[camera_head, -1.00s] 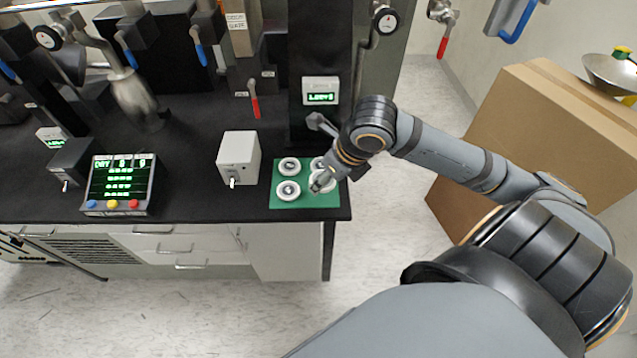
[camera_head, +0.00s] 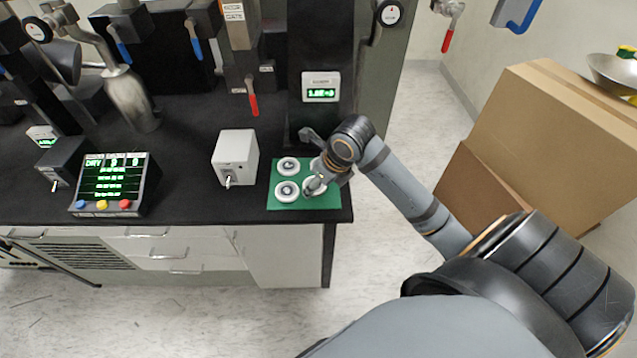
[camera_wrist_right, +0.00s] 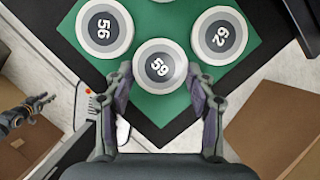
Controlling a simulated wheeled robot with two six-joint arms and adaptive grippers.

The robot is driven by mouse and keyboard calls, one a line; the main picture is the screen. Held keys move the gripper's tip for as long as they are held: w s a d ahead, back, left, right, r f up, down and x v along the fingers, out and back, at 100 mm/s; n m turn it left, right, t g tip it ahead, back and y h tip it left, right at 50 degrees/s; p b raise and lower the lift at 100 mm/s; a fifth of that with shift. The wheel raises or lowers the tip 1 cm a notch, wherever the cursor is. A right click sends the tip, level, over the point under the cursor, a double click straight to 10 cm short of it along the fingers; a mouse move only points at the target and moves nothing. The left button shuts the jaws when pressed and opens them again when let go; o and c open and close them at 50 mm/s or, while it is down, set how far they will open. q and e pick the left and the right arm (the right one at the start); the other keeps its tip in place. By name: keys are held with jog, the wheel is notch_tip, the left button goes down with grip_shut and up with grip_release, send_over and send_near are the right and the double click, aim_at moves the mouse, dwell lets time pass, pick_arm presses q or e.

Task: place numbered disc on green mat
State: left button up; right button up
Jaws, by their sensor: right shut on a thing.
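The green mat (camera_head: 328,202) lies at the right front corner of the black counter. White discs with grey centres sit on it, two of them plain on the left side (camera_head: 288,166) (camera_head: 287,191). My right gripper (camera_head: 312,188) is over the mat's right part and partly covers the discs there. In the right wrist view, the right gripper (camera_wrist_right: 163,85) is shut on the disc marked 59 (camera_wrist_right: 158,67), over the mat's near corner. Discs 56 (camera_wrist_right: 104,28) and 62 (camera_wrist_right: 219,36) lie beside it. I cannot tell whether disc 59 touches the mat. What looks like my left gripper (camera_wrist_right: 25,112) shows at the left edge, its opening unclear.
A white switch box (camera_head: 234,158) stands left of the mat. A display panel (camera_head: 114,184) is further left. A dark column with a small readout (camera_head: 321,88) rises behind the mat. Cardboard boxes (camera_head: 540,140) stand on the floor at right.

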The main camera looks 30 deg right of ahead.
jog(key=shift+f, duration=0.1)
jog(key=o, duration=1.2)
jog(key=shift+o, duration=0.2)
jog(key=shift+r, duration=0.35)
jog(key=p+v, duration=0.8)
jog(key=v, duration=0.3)
jog(key=shift+s+r, duration=0.2)
jog(key=shift+r, duration=0.15)
